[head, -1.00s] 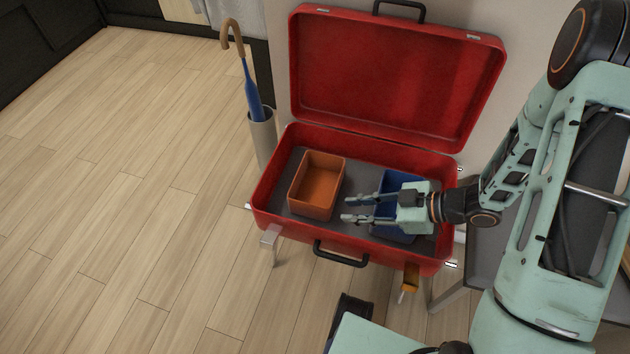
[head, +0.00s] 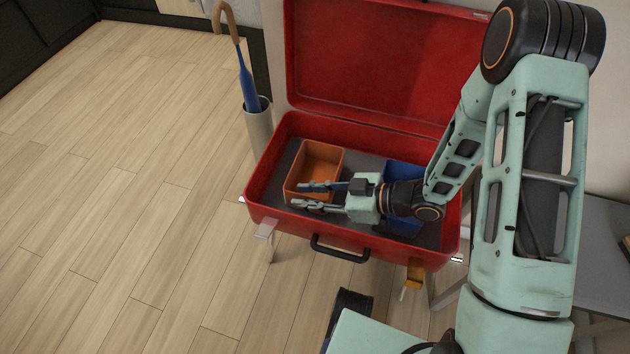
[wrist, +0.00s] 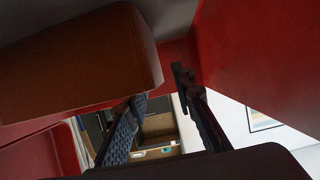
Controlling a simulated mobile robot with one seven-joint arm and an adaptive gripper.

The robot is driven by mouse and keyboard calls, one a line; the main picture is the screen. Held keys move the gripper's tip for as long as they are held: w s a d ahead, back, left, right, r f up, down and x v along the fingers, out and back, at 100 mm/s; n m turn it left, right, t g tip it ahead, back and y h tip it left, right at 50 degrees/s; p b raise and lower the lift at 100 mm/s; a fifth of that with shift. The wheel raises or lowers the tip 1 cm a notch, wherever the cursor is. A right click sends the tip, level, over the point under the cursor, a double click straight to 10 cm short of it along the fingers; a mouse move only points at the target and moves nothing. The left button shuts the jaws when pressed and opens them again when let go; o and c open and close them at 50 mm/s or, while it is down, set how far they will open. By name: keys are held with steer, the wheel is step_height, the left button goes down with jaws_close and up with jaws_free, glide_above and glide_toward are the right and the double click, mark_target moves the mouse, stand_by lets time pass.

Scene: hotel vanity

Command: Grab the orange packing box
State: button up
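The orange packing box (head: 316,160) is an open-topped bin inside the open red suitcase (head: 265,190), at its left. My gripper (head: 303,196) is open, with its two fingers apart and pointing left at the box's front right part in the head view. The fingers hide part of the box there; whether they touch it I cannot tell. In the wrist view, the orange-brown box (wrist: 85,55) fills the upper left, close to the left finger. The gripper (wrist: 160,100) shows nothing held between its fingers.
A blue box (head: 403,175) sits in the suitcase to the right, partly hidden by my arm. The raised red lid (head: 375,60) stands behind. A blue umbrella (head: 247,85) stands in a holder (head: 258,125) left of the suitcase. Open wooden floor (head: 120,190) lies to the left.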

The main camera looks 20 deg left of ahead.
steer(key=shift+a+f, duration=0.1)
steer(key=shift+a, duration=0.25)
steer(key=shift+c, duration=0.4)
jaws_close()
